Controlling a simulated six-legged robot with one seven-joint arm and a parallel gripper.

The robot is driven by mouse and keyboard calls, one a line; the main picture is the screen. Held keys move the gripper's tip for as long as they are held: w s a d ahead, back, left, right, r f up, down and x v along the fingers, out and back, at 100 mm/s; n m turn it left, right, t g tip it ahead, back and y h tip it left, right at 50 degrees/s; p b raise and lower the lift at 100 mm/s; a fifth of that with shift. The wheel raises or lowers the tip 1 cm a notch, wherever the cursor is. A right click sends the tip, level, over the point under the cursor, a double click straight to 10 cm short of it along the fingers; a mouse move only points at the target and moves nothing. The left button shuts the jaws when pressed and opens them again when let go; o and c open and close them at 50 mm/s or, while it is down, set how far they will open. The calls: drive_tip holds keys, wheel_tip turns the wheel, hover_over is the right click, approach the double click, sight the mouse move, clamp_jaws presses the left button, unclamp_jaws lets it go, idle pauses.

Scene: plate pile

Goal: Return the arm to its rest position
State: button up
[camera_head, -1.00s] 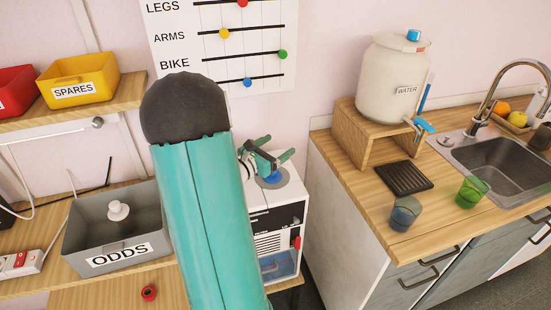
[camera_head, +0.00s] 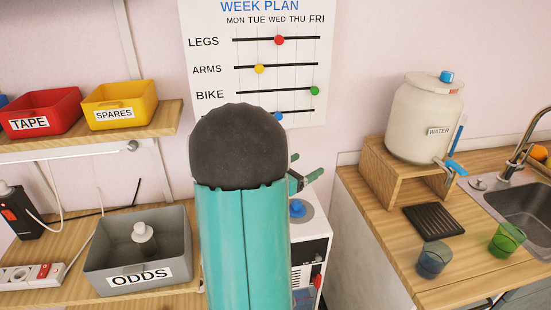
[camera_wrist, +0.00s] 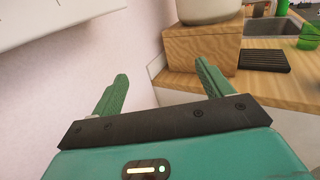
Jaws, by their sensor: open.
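My gripper (camera_wrist: 158,92) shows in the wrist view with its two green fingers wide apart and nothing between them. In the head view my teal arm with its dark round joint fills the middle and hides most of the gripper. Only the green fingertips (camera_head: 304,174) show, just right of the arm, above the white machine (camera_head: 310,250) with a blue knob. In the wrist view the fingers point towards the pink wall and the wooden stand (camera_wrist: 203,48), apart from both.
The counter (camera_head: 400,250) at right holds a water jar (camera_head: 422,120) on its stand, a dark drip tray (camera_head: 433,220), a blue cup (camera_head: 433,259), a green cup (camera_head: 507,240) and a sink (camera_head: 528,212). The grey ODDS bin (camera_head: 115,255) stands left of my arm, below the shelf with TAPE and SPARES bins.

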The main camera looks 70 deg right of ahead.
drive_tip(key=w+a+r+m+t+y, duration=0.1)
drive_tip(key=w+a+m+t+y, duration=0.5)
drive_tip(key=a, duration=0.8)
drive_tip(key=w+a+r+m+t+y, duration=0.1)
drive_tip(key=w+a+m, duration=0.3)
drive_tip(key=w+a, duration=0.75)
drive_tip(key=a+r+m+t+y, duration=0.2)
drive_tip(key=a+t+y, duration=0.5)
drive_tip(key=a, duration=2.2)
drive_tip(key=shift+a+r+y, duration=0.15)
drive_tip(key=shift+a+y, duration=0.15)
drive_tip(key=shift+y, duration=0.6)
drive_tip(key=c, duration=0.9)
drive_tip(key=shift+d, duration=0.2)
drive_tip(key=shift+c, duration=0.2)
